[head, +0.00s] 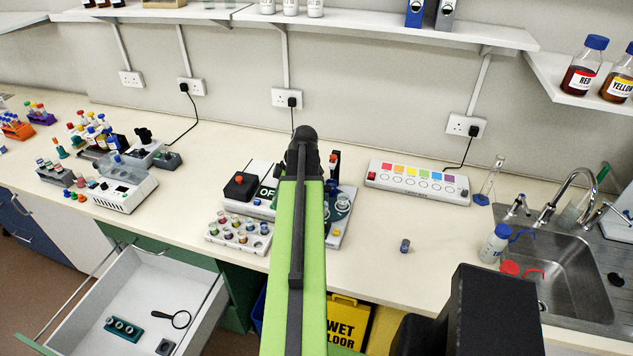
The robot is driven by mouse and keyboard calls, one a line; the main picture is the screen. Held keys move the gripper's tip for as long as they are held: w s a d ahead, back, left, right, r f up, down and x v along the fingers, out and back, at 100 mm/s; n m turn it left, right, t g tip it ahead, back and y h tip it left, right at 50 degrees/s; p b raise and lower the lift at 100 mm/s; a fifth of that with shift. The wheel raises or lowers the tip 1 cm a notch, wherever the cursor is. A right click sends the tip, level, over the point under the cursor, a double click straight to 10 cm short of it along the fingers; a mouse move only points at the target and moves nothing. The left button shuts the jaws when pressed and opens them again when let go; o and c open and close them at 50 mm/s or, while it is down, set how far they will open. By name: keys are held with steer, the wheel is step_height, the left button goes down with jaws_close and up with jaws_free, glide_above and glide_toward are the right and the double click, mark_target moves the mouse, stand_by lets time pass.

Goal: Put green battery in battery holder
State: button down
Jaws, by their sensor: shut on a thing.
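My green arm reaches forward over the bench, and its far end hides whatever lies straight behind it. My gripper is not visible, so neither its jaws nor anything in them can be seen. I cannot make out a green battery anywhere. In the open drawer (203,312) at the lower left lies a small teal block with several round openings (123,328); it may be the battery holder, but I cannot tell for sure. A small dark cylinder (405,246) stands alone on the bench to the right of my arm.
A white rack of vials (238,238) stands left of my arm. A white panel with coloured squares (417,181) is at the back right. A magnifier (181,319) lies in the drawer. The sink (560,275) and bottles are far right. The bench right of my arm is mostly clear.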

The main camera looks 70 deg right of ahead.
steer(key=s+d+r+m+g+h+p, duration=0.1)
steer(key=s+d+m+g+h, duration=0.15)
steer(key=d+m, duration=0.95)
steer(key=s+d+r+m+g+h+p, duration=0.2)
steer(key=d+m+h, duration=0.2)
steer(key=d+m, duration=0.85)
steer(key=shift+n+y, duration=0.25)
step_height(320, 180, down, 10)
steer(key=b, duration=1)
steer(key=shift+d+f+b, duration=0.1)
steer(key=shift+f+b, duration=0.05)
steer(key=shift+b, duration=0.15)
steer(key=shift+f+b, duration=0.3)
steer(key=c, duration=1.2)
jaws_free()
steer(key=shift+c, duration=0.2)
